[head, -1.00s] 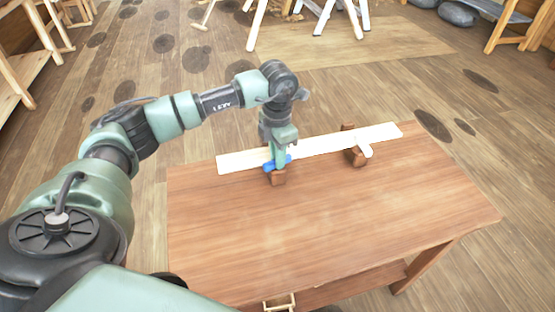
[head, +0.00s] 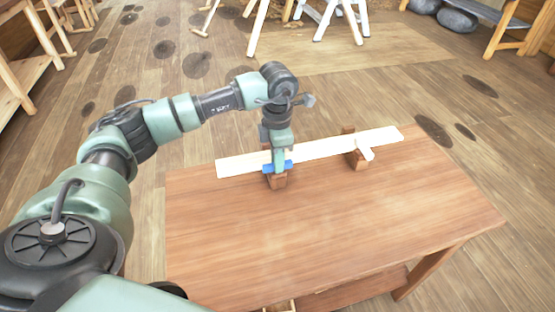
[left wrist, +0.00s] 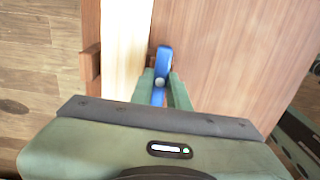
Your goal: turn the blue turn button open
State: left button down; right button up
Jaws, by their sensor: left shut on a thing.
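The blue turn button (head: 269,169) sits on a brown wooden block (head: 277,183) at the front edge of a pale plank (head: 320,147). My left gripper (head: 279,166) points down from above and is shut on the button. In the left wrist view the blue button (left wrist: 164,58) shows between the two green fingers (left wrist: 161,82). Its long side lies nearly along the plank's edge, slightly tilted. The pale plank (left wrist: 126,45) runs beside it on the left. The fingers hide the button's middle. My right gripper is not in view.
The plank lies on a brown wooden table (head: 330,220). A second block (head: 356,158) farther right carries a white turn button (head: 366,150) that reaches off the plank's front edge. The front of the tabletop is clear. White trestle legs (head: 330,18) stand on the floor behind.

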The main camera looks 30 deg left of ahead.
pick_arm(q)
jog(key=c, duration=1.4)
grip_release()
jog(key=shift+o, duration=0.2)
notch_tip(320, 180, up, 8)
jog(key=shift+b, duration=0.3)
